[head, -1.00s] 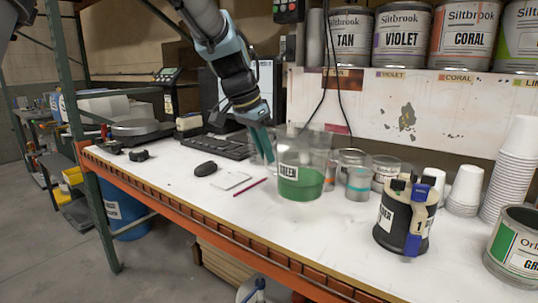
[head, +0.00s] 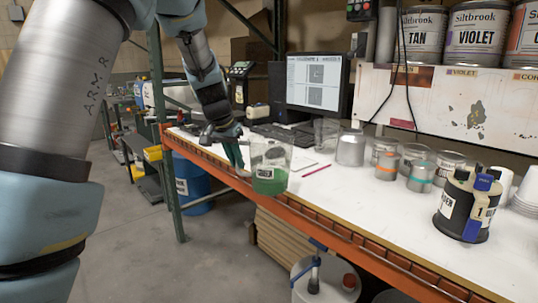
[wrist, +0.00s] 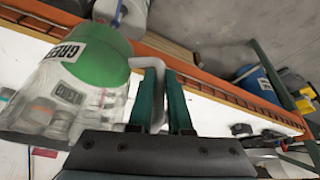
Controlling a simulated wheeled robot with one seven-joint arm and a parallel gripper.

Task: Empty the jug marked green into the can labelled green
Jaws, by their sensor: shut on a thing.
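The clear jug (head: 270,182) holds green liquid in its lower part and has a GREEN label. My gripper (head: 238,157) is shut on the jug's handle at its left side. The jug looks upright, by the table's front edge; its height above the table is hard to judge. In the wrist view the jug (wrist: 97,55) fills the upper left, and its pale handle (wrist: 152,64) lies between my two teal fingers (wrist: 158,100). The can labelled green is out of view now.
On the white table (head: 345,205) stand clear and metal cups (head: 385,165) and a black container (head: 468,205) with blue parts. A monitor (head: 312,85) is behind. Lidded containers (head: 325,280) stand on the floor below. Floor at left is open.

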